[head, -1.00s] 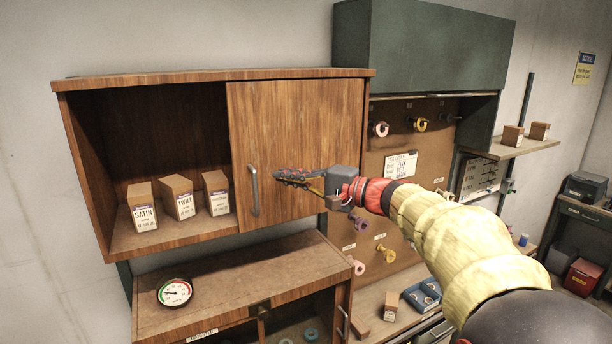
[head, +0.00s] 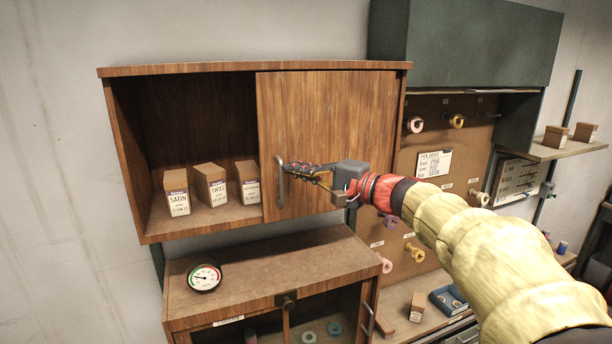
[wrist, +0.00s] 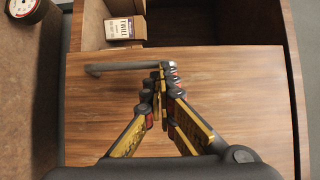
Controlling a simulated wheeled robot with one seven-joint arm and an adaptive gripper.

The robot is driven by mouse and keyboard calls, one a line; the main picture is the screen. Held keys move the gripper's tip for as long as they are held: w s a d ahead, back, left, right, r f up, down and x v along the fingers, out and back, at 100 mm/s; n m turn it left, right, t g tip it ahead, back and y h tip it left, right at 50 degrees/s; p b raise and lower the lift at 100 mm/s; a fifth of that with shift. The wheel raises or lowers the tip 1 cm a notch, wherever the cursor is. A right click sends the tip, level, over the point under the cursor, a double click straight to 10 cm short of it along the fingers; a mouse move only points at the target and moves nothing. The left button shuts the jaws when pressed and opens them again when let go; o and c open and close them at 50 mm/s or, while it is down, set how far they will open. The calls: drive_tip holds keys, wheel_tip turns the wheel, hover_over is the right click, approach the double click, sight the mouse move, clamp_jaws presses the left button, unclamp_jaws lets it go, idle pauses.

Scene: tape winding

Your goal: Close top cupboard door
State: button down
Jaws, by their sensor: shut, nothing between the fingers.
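The top cupboard (head: 130,72) is a wooden wall box with a sliding wooden door (head: 340,115) over its right half; its left half is open. A grey bar handle (head: 281,182) stands upright near the door's left edge. In the wrist view the door (wrist: 230,100) fills the middle and the handle (wrist: 110,68) reaches in from the left to my fingertips. My gripper (head: 292,169) is shut, in front of the door, with its tips at the right side of the handle. In the wrist view my gripper's tips (wrist: 162,75) are together at the handle's end; contact is unclear.
Several labelled boxes, including SATIN (head: 178,192) and TWILL (head: 211,185), stand in the open left half. A lower cabinet (head: 245,270) with a round gauge (head: 205,278) sits beneath. A pegboard (head: 440,150) with tape rolls is to the right.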

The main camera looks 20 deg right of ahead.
drive_tip(key=s+a+b, duration=0.1)
drive_tip(key=a+b, duration=1.1)
drive_tip(key=a, duration=1.7)
drive_tip(key=shift+a, duration=0.2)
drive_tip(key=shift+f, duration=0.15)
